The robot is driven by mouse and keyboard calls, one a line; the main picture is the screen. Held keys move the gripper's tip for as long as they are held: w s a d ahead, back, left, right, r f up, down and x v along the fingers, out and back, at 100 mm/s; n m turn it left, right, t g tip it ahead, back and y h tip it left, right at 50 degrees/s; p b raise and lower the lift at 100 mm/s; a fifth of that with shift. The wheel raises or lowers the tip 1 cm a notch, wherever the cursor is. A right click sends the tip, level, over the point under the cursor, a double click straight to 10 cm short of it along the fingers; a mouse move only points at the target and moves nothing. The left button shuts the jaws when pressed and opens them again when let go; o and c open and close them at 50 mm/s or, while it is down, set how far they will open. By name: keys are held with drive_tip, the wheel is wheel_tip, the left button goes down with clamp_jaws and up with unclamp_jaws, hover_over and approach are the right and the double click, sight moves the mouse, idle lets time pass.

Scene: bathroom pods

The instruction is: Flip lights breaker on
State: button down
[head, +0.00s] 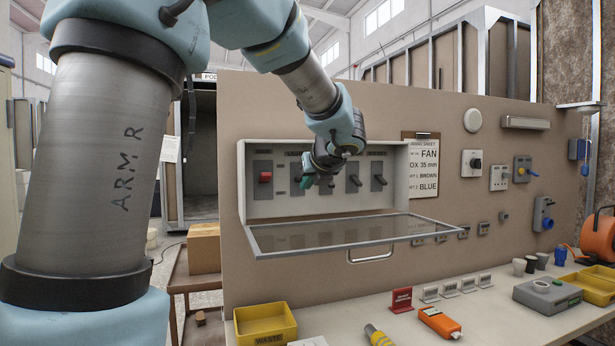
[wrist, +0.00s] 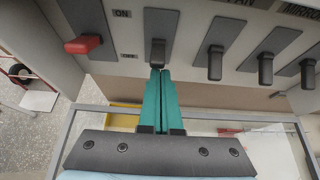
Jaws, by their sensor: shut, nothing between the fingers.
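A pale breaker panel (head: 325,205) is on the brown wall, with a red switch (head: 265,177) at the left and a row of black levers. The red switch also shows in the wrist view (wrist: 82,45). My gripper (head: 307,183) is in front of the panel and hides the lever beside the red switch. In the wrist view my gripper (wrist: 161,76) has its teal fingers shut together. Their tips are at the lower end of this lever (wrist: 158,52), touching or nearly so. The lever sits low, near the OFF mark. I cannot read its name label.
The panel's clear cover (head: 345,236) hangs open below the levers, under my gripper. More black levers (wrist: 215,62) are close on the right. A workbench below holds a yellow bin (head: 265,323) and an orange tool (head: 439,322). A clipboard (head: 424,165) hangs right of the panel.

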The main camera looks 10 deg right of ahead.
drive_tip(key=shift+r, duration=0.1)
drive_tip(key=shift+r+p, duration=0.55)
drive_tip(key=shift+r, duration=0.2)
drive_tip(key=shift+f, duration=0.1)
